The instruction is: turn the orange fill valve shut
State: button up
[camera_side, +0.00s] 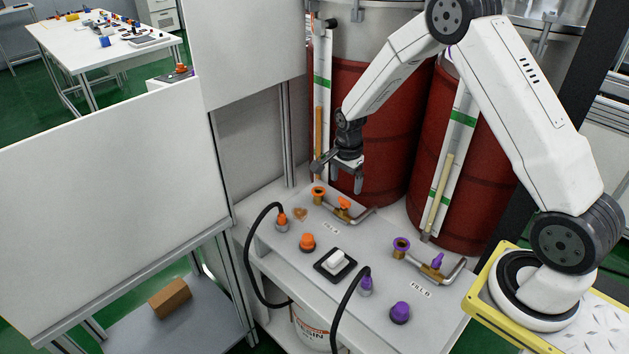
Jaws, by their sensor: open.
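The orange fill valve (343,204) has a small orange handle on a bent metal pipe. It sits at the back left of the grey bench top, beside an orange-rimmed fitting (318,191). My gripper (347,186) hangs just above and behind the orange valve in the picture, fingers pointing down. It is open and empty. A small gap seems to show between the fingertips and the handle; the exact distance is hard to tell from this single view.
A purple valve (437,262) and purple-rimmed fitting (401,246) stand to the right. An orange button (307,242), a white rocker switch (336,260) and a purple button (400,312) are nearer. Black hoses (250,262) arch over the front edge. Red drums (384,130) stand behind.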

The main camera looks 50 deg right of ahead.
aim_at(345, 199)
jog(key=shift+f, duration=3.2)
jog(key=shift+c, duration=0.2)
jog(key=c, duration=1.2)
jog(key=shift+c, duration=0.2)
